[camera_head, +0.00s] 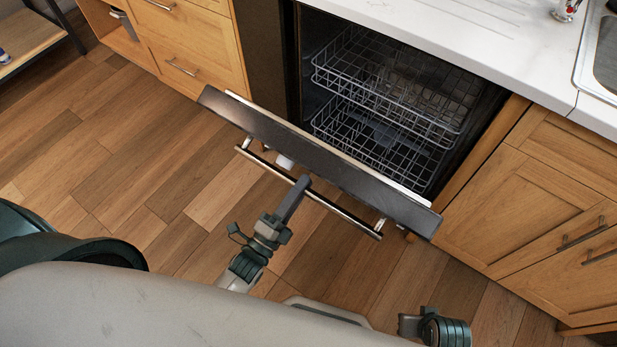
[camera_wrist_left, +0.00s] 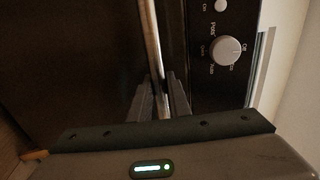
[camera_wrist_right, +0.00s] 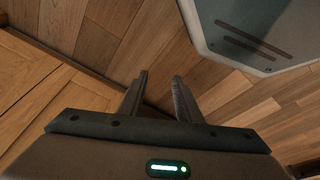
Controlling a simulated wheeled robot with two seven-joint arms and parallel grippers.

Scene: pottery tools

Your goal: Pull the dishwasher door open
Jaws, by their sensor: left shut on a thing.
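The dishwasher door (camera_head: 325,163) is dark and partly open, its top edge tilted out from the cabinet. A metal bar handle (camera_head: 335,207) runs along its front. My left gripper (camera_head: 301,184) is shut on this handle near its middle. In the left wrist view the handle (camera_wrist_left: 152,40) runs down to between the fingers (camera_wrist_left: 161,88), beside the control panel (camera_wrist_left: 215,85) with its round knob. My right gripper (camera_wrist_right: 159,80) is open and empty above the floor in the right wrist view.
Two wire racks (camera_head: 385,95) sit inside the dishwasher. A white countertop (camera_head: 480,45) lies above, with a sink (camera_head: 603,60) at right. Wooden cabinets (camera_head: 560,200) and drawers (camera_head: 195,45) flank the opening. The wooden floor (camera_head: 130,160) in front is clear to the left.

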